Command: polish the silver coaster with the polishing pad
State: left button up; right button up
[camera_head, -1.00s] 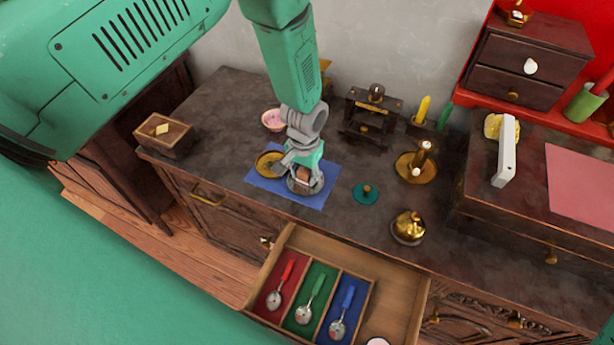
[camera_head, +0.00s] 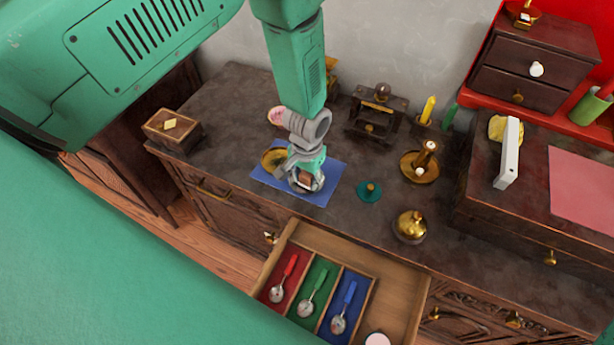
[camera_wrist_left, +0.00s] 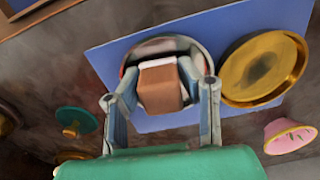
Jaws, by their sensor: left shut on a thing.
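My left gripper (camera_head: 304,172) is shut on the polishing pad (camera_wrist_left: 160,88), a brown block with a white edge, which also shows in the head view (camera_head: 305,179). The pad is over the silver coaster and covers much of it; I cannot tell whether they touch. The round silver coaster (camera_wrist_left: 168,43) lies on the blue mat (camera_head: 319,197), and its rim shows around the pad. A brass dish (camera_wrist_left: 262,68) with a dark patch lies beside the coaster, partly hidden by my gripper in the head view. My right gripper is not in view.
A green disc with a knob (camera_head: 369,190) and a brass bell (camera_head: 410,226) stand to the right. A pink bowl (camera_wrist_left: 287,136) is near the brass dish. An open drawer (camera_head: 399,285) with colored spoon compartments juts out in front. A small box (camera_head: 172,131) is at left.

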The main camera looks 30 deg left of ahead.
pick_arm(q)
jog(key=shift+r+p, duration=2)
jog(key=shift+r, duration=0.85)
jog(key=shift+r+p, duration=1.25)
jog(key=shift+r, duration=0.3)
jog(key=shift+f, duration=0.1)
